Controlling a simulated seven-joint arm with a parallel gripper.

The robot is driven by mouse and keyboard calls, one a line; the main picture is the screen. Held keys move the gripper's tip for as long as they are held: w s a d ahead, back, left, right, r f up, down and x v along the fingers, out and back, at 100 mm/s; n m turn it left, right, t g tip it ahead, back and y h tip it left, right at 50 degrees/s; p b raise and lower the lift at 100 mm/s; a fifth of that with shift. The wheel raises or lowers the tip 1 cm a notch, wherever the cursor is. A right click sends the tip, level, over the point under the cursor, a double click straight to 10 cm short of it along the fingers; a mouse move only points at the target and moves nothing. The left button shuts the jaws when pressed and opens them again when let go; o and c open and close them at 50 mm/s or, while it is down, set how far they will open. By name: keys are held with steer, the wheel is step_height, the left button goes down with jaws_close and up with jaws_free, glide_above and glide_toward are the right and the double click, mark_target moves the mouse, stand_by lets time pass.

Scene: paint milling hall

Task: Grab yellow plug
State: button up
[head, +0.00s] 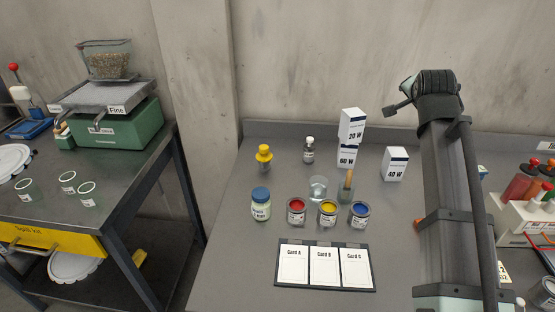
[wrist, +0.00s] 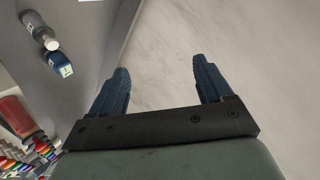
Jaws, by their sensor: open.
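The yellow plug (head: 264,153) stands upright at the left rear of the grey bench in the head view, with a dark, slim lower part beneath its yellow top. My gripper (wrist: 163,80) is open and empty in the wrist view, its two blue fingers spread apart. In the head view my arm rises at the right of the bench, and its end (head: 398,103) is raised near the back wall, far to the right of the plug. The plug does not show in the wrist view.
Near the plug stand a blue-lidded jar (head: 261,206), a small bottle (head: 309,151) and a clear beaker (head: 318,188). Red (head: 297,212), yellow (head: 328,213) and blue (head: 360,215) paint tins stand behind a card board (head: 324,288). White boxes (head: 395,165) stand between plug and arm.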

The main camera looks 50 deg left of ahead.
steer(key=s+a+f+m+g, duration=0.3)
steer(key=s+a+f, duration=0.15)
steer(key=a, duration=0.45)
steer(key=s+a+f+m+g, duration=0.3)
steer(key=s+a, duration=0.2)
steer(key=a, duration=0.4)
steer(key=m+g, duration=0.5)
steer(key=m, duration=0.3)
glide_toward(262, 152)
steer(key=a+f, duration=0.2)
steer(key=w+a+f, duration=0.1)
steer(key=a+f, duration=0.1)
steer(key=f, duration=0.1)
steer(key=shift+a+f, duration=0.15)
steer(key=shift+a, duration=0.2)
steer(key=shift+d+x, duration=0.1)
steer(key=shift+x, duration=1.25)
steer(key=shift+d+x, duration=0.15)
steer(key=shift+x, duration=1.15)
steer(key=shift+f, duration=0.15)
steer(key=shift+c, duration=0.4)
steer(key=c, duration=0.9)
